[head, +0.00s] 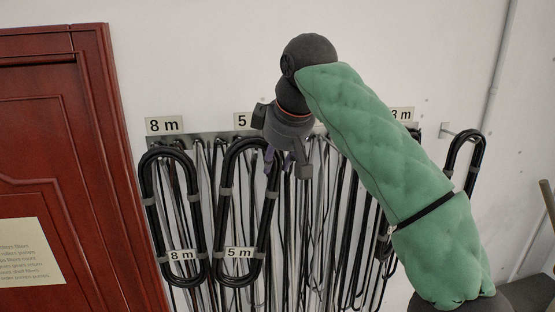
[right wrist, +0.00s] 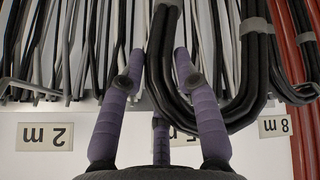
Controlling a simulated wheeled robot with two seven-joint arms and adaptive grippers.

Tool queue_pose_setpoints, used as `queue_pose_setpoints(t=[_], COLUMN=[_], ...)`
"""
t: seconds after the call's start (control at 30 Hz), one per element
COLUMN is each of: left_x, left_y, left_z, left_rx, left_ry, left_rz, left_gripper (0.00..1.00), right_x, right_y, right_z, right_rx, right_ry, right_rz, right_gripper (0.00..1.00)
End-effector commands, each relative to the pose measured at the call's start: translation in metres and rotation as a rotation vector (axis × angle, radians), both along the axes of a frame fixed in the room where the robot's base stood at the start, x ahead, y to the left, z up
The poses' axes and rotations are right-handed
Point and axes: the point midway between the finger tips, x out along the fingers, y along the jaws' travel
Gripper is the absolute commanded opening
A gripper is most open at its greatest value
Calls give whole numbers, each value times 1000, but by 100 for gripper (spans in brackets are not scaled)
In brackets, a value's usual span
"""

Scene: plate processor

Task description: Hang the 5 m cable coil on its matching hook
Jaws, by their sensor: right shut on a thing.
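The black 5 m cable coil (head: 222,215) hangs upright with a "5 m" tag (head: 239,252) on its lower part. Its top is just below the wall sign starting with "5" (head: 243,120), partly covered by my right gripper. My right gripper (head: 286,170) is at the coil's upper right side. In the right wrist view, which is upside down, my gripper (right wrist: 160,58) has one side of the coil (right wrist: 258,70) between its fingers. The hook under the sign is hidden, so I cannot tell whether the coil rests on it. My left gripper is not in view.
An 8 m coil (head: 146,205) hangs close at the left under its "8 m" sign (head: 165,125). Many thin cables hang behind and to the right. Another black coil (head: 479,160) hangs on the far right. A red door (head: 60,130) stands at the left.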

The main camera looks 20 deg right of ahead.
Motion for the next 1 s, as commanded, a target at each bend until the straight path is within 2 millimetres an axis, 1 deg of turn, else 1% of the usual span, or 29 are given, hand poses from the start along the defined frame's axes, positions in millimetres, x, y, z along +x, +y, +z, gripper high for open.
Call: queue_pose_setpoints(t=[0.63, 1.0], left_x=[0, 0], left_y=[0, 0], left_z=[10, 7], left_rx=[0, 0], left_ry=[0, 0], left_rz=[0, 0], left_gripper=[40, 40], right_x=[31, 41], right_y=[-9, -11], right_z=[-2, -17], right_rx=[2, 2], right_ry=[-2, -2], right_rz=[-2, -1], right_gripper=[0, 0])
